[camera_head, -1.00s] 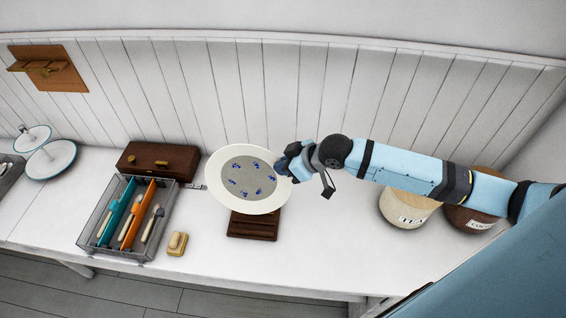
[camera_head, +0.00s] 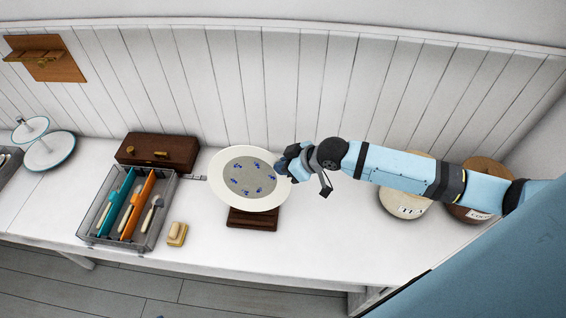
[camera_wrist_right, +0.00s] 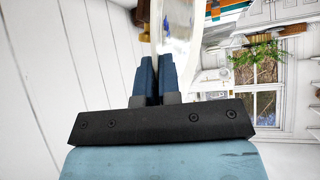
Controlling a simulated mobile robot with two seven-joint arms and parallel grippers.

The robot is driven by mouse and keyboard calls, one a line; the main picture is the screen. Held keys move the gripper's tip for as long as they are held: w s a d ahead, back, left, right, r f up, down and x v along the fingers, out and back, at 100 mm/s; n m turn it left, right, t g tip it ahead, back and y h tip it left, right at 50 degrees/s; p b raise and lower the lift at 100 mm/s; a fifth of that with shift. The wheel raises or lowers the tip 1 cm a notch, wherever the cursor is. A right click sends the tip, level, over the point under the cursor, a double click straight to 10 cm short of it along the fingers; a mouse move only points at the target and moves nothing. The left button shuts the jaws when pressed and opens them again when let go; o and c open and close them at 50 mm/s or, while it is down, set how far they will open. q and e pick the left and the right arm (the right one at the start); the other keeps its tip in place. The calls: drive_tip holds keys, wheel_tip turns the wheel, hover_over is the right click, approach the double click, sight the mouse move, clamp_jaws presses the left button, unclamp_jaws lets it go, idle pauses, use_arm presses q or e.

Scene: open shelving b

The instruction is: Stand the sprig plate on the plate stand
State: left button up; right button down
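The sprig plate (camera_head: 226,188) is white with a grey centre and small blue sprigs. It stands tilted upright over the dark wooden plate stand (camera_head: 252,220), whose front part shows below the rim. The plate hides the rest of the stand, so I cannot tell whether it is seated. My right gripper (camera_head: 285,168) is at the plate's right rim. In the right wrist view the plate (camera_wrist_right: 178,28) shows edge-on, with its rim between the close-set fingers of that gripper (camera_wrist_right: 155,72). My left gripper is not in view.
Left of the plate are a clear cutlery tray (camera_head: 90,226), a brown wooden box (camera_head: 157,150) and a soap-like block on a yellow dish (camera_head: 177,234). Tea (camera_head: 400,205) and cocoa (camera_head: 470,209) canisters stand at right under my arm. A tiered stand (camera_head: 50,152) is far left.

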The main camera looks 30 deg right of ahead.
drive_tip(key=shift+f+b, duration=0.35)
drive_tip(key=shift+f, duration=0.15)
drive_tip(key=shift+f+b, duration=0.6)
drive_tip(key=shift+b, duration=0.05)
drive_tip(key=shift+f+b, duration=0.6)
drive_tip(key=shift+b, duration=0.05)
drive_tip(key=shift+f+b, duration=0.4)
drive_tip(key=shift+b, duration=0.05)
drive_tip(key=shift+w+d+f+g, duration=0.25)
drive_tip(key=shift+w+d+g, duration=0.1)
drive_tip(key=shift+w, duration=0.3)
